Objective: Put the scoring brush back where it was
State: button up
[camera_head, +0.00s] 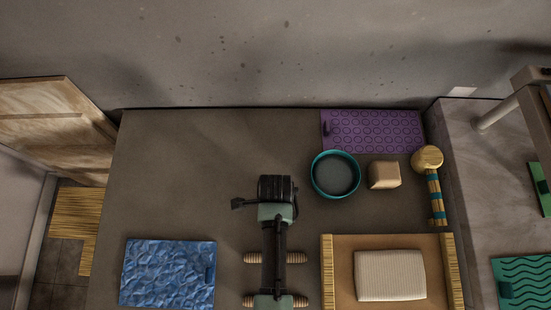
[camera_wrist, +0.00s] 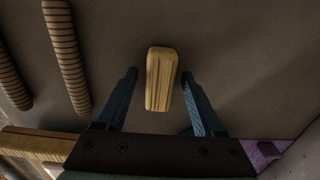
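A yellow, grooved, wood-like block, which may be the scoring brush (camera_wrist: 161,78), shows between the fingertips of my gripper (camera_wrist: 158,74) in the wrist view. A narrow gap shows on each side of it, so the gripper looks open. I cannot tell whether the block lies on the table or how far below the fingertips it is. In the head view my gripper (camera_head: 276,189) is over the middle of the table and hides the block. No label marks which thing is the brush.
Ribbed rods (camera_head: 250,258) lie under my arm. To the right are a teal-rimmed bowl (camera_head: 335,188), a tan block (camera_head: 384,175), a round-headed tool with a banded handle (camera_head: 433,185), a purple mat (camera_head: 372,131) and a tray (camera_head: 340,250). A blue mat (camera_head: 167,273) lies left. The table's upper left is clear.

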notch_tip(320, 180, up, 12)
jog(key=w+r+n+t, duration=0.5)
jog(key=w+r+t, duration=0.2)
jog(key=w+r, duration=0.75)
jog(key=w+r+n+t, duration=0.2)
jog(key=w+r+t, duration=0.15)
jog(key=r, duration=0.45)
jog(key=w+r+n+t, duration=0.2)
jog(key=w+r+t, duration=0.15)
jog(key=r, duration=0.45)
notch_tip(320, 180, up, 24)
jog(key=s+n+t, duration=0.2)
jog(key=n+t, duration=0.3)
jog(key=t, duration=0.3)
jog(key=s+r+n+t, duration=0.4)
jog(key=s+r, duration=0.6)
jog(key=r, duration=0.4)
jog(key=shift+t, duration=0.7)
